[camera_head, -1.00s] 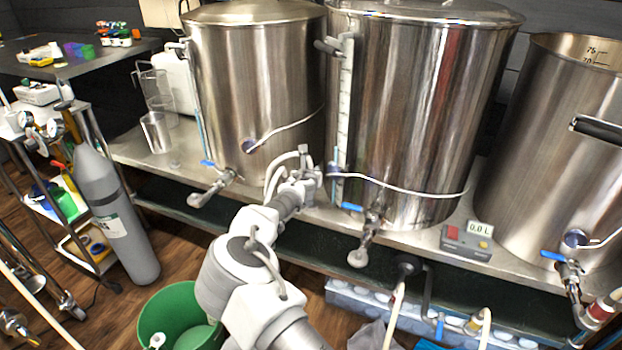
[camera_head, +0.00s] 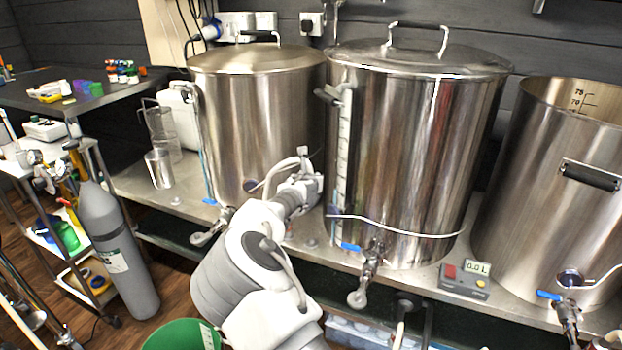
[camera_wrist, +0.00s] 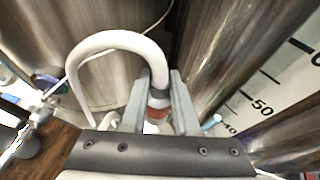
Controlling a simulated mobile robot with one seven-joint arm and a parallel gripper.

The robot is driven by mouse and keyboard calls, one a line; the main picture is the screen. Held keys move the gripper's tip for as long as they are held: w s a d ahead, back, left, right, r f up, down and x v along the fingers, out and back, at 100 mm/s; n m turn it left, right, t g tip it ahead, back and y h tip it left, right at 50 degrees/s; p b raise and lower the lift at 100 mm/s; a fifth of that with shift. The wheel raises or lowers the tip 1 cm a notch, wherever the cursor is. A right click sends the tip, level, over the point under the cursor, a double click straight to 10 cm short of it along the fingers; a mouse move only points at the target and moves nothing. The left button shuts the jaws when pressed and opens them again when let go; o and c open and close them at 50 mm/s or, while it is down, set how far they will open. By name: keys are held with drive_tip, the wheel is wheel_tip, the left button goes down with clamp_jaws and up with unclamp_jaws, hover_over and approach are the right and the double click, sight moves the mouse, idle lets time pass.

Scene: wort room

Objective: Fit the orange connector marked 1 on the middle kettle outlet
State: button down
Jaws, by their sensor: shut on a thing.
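The middle kettle (camera_head: 420,150) is a large lidded steel pot on the bench. Its outlet (camera_head: 368,270) is a valve low on the front with a blue handle, pointing down toward the bench edge. My gripper (camera_head: 310,180) is left of this kettle, by its sight tube and above the outlet's height. In the wrist view my gripper (camera_wrist: 158,95) is shut on the orange connector (camera_wrist: 155,114), which shows an orange band below a grey part. A white hose (camera_wrist: 118,40) loops from it to the left. The mark 1 cannot be seen.
The left kettle (camera_head: 260,120) stands close beside my arm, its valve (camera_head: 208,233) low in front. The right kettle (camera_head: 540,180) is open-topped. A 0.0 L meter (camera_head: 466,279) sits between the middle and right kettles. A gas cylinder (camera_head: 118,250) and green bucket (camera_head: 180,336) are at left.

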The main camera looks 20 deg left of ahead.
drive_tip(key=shift+r+p, duration=1.6)
drive_tip(key=shift+r, duration=0.7)
